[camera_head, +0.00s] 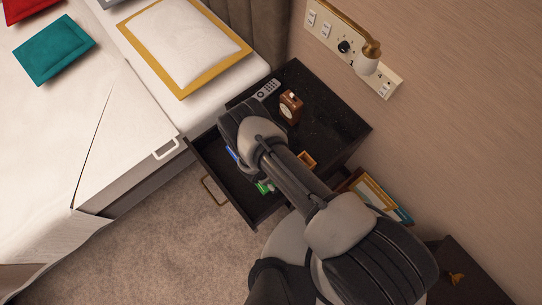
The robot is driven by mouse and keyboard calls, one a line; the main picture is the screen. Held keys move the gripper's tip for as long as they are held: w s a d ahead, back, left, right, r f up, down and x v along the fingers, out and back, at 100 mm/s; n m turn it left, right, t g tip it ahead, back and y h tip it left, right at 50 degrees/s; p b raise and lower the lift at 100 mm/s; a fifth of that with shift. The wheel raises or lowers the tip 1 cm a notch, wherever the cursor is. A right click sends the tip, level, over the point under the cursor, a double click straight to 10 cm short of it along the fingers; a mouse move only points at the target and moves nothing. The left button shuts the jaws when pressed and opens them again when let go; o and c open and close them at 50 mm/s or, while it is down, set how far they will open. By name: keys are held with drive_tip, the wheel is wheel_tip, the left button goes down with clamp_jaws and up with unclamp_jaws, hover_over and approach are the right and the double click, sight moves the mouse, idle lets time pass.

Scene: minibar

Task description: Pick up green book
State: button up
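A small green thing (264,187) shows in the open drawer (238,203), beside my arm. It may be the green book, but too little of it shows to tell. My arm reaches over the drawer from the lower right, and its wrist end is above the drawer's back left part. My gripper is hidden beneath the wrist, so I cannot see its fingers or whether it holds anything. A blue thing (232,154) peeks out at the left edge of the wrist. Much of the drawer's inside is covered by my arm.
The dark nightstand (335,122) carries a remote (266,90) and a small brown clock (291,107). An orange-brown open box (306,160) sits right of my arm. The bed (120,120) stands left. Carpet (150,245) is clear at lower left.

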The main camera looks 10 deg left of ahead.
drive_tip(key=c, duration=1.1)
drive_tip(key=shift+r, duration=0.15)
